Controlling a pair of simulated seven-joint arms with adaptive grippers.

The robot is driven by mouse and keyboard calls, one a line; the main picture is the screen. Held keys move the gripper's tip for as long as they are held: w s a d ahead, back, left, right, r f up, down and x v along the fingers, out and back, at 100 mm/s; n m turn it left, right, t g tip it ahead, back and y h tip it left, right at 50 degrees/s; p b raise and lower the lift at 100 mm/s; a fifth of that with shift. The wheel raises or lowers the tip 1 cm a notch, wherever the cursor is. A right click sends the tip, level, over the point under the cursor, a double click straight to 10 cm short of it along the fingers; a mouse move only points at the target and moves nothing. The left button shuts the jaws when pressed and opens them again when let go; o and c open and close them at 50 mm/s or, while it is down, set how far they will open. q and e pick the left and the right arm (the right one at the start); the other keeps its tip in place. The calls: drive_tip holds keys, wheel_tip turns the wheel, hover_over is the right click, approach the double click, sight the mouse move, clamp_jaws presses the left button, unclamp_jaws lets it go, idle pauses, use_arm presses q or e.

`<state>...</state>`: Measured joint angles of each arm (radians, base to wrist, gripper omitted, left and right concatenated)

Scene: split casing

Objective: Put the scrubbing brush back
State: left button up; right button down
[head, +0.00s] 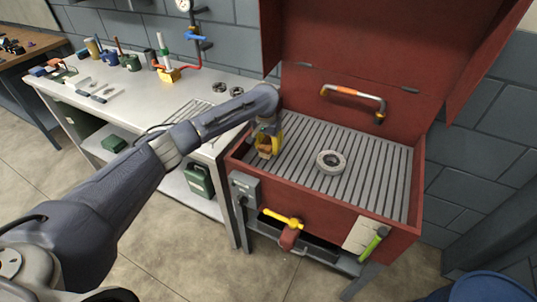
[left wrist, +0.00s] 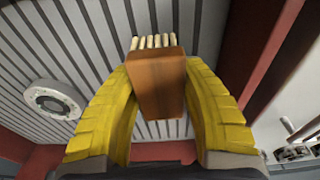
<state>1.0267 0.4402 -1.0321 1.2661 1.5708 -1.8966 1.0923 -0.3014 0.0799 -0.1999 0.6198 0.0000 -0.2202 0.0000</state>
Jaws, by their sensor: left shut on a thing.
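My left gripper (head: 268,146) has yellow fingers and is inside the open red cabinet, at the left end of its slatted floor. In the left wrist view the gripper (left wrist: 158,78) is shut on the scrubbing brush (left wrist: 158,88), a brown wooden block with a row of pale bristles at its far end. The brush (head: 264,153) shows only as a small brown patch in the head view, partly hidden by the fingers. Whether the bristles touch the slats is unclear. My right gripper is not in view.
A grey ring-shaped part (head: 331,162) lies on the slatted floor (head: 375,178), right of my gripper. The red lid (head: 360,60) stands open behind. A yellow-handled valve (head: 284,219) and a green-handled tool (head: 373,243) are at the cabinet's front. A pale workbench (head: 130,88) stands left.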

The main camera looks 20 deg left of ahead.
sight(268, 143)
use_arm(q)
drive_tip(key=shift+f, duration=2.2)
drive_tip(key=shift+f, duration=0.1)
drive_tip(key=o, duration=1.1)
drive_tip(key=shift+c, duration=0.2)
drive_tip(key=r, duration=0.4)
drive_tip(key=s+r, duration=0.1)
drive_tip(key=r, duration=0.7)
drive_tip(key=shift+s+a, duration=0.1)
drive_tip(key=shift+s, duration=0.15)
